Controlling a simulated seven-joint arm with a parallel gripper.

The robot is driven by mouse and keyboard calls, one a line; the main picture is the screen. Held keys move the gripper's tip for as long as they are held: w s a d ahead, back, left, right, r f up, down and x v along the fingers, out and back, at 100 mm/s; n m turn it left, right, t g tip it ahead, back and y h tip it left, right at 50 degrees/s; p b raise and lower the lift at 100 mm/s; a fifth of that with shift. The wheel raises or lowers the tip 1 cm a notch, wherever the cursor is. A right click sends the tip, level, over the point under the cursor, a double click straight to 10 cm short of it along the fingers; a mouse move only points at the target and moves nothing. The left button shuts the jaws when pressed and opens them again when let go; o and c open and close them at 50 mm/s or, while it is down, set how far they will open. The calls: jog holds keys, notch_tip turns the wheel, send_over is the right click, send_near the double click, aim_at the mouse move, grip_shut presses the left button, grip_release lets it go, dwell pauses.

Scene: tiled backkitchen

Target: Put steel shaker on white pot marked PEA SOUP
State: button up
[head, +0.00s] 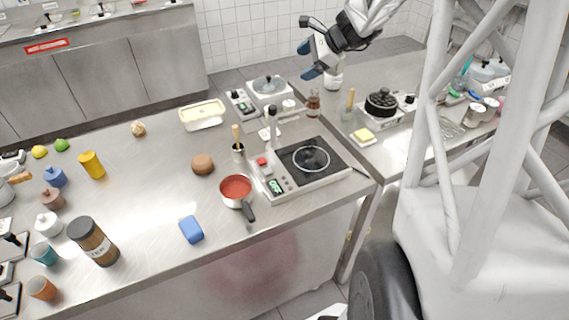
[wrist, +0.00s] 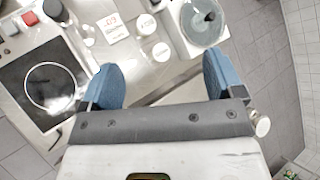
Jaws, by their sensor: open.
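My gripper (head: 308,60) is open and empty, raised above the back of the counter in the head view. In the wrist view its blue fingers (wrist: 162,78) stand apart with nothing between them. A white pot with a glass lid (head: 268,86) stands at the back of the counter; it also shows at the top of the wrist view (wrist: 204,20). No PEA SOUP lettering is readable on it. A small pale jar (head: 288,104) stands near it. I cannot tell for sure which thing is the steel shaker.
A hob (head: 310,160) lies at the counter's right end, with a red-filled saucepan (head: 237,189) and a brown bottle (head: 313,103) nearby. A second counter on the right holds a black pan (head: 380,102). The counter's middle left is mostly clear.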

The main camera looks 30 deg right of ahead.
jog(key=s+a+r+n+g+h, duration=0.1)
jog(key=s+a+n+g, duration=0.1)
jog(key=s+a+n, duration=0.5)
jog(key=s+a+r+n+g+h, duration=0.1)
jog(key=s+a+r+n+g, duration=0.15)
jog(key=s+a, duration=0.7)
jog(key=s+a+f+n+h, duration=0.1)
jog(key=s+a+n+h, duration=0.1)
jog(key=s+n, duration=0.3)
jog(key=s+a+f+n+h, duration=0.2)
jog(key=s+a+n, duration=0.3)
jog(key=s, duration=0.8)
jog(key=shift+s+a+n+h, duration=0.15)
jog(key=shift+a+n+h, duration=0.1)
jog(key=shift+n+h, duration=0.15)
